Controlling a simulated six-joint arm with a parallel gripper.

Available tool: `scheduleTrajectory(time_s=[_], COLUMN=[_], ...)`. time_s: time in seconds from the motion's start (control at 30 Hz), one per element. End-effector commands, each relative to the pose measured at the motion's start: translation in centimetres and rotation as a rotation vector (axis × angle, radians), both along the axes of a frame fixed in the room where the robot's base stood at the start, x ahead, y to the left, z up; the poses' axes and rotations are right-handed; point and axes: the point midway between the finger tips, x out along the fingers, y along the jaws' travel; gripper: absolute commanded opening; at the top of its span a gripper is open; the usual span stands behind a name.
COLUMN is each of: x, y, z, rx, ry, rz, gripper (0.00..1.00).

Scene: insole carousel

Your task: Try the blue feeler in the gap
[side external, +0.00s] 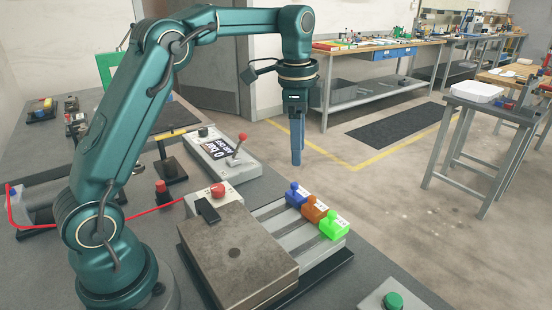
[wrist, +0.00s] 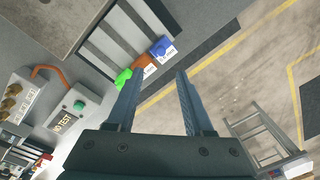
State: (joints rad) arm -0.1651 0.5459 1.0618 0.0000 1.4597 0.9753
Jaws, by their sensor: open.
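The blue feeler (side external: 295,195) stands at the far end of a row on a grey slotted rack, next to an orange-brown feeler (side external: 314,209) and a green feeler (side external: 333,225). In the wrist view the blue feeler (wrist: 160,46) is at the upper right of the row. Each has a small white label beside it. My gripper (side external: 297,162) points down, empty, above and apart from the row. In the wrist view my gripper (wrist: 155,76) has its two fingers spread, with nothing between them. I cannot make out the gap clearly.
A thick grey metal block (side external: 238,250) lies beside the rack. A box with a red button (side external: 217,190) and a lever panel with a display (side external: 222,155) stand behind. A green button box (side external: 393,301) is at the front edge. Open floor lies beyond the bench.

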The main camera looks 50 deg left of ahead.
Motion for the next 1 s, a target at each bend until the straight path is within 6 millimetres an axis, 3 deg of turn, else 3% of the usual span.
scheduleTrajectory(time_s=[0.1, 0.6, 1.0], x=[0.4, 0.2, 0.2], y=[0.6, 0.8, 0.8], z=[-2.1, -7.3, -8.2], rx=[-0.008, -0.013, -0.013], ry=[0.046, 0.077, 0.073], rz=[0.015, 0.025, 0.025], gripper=[0.52, 0.52, 0.52])
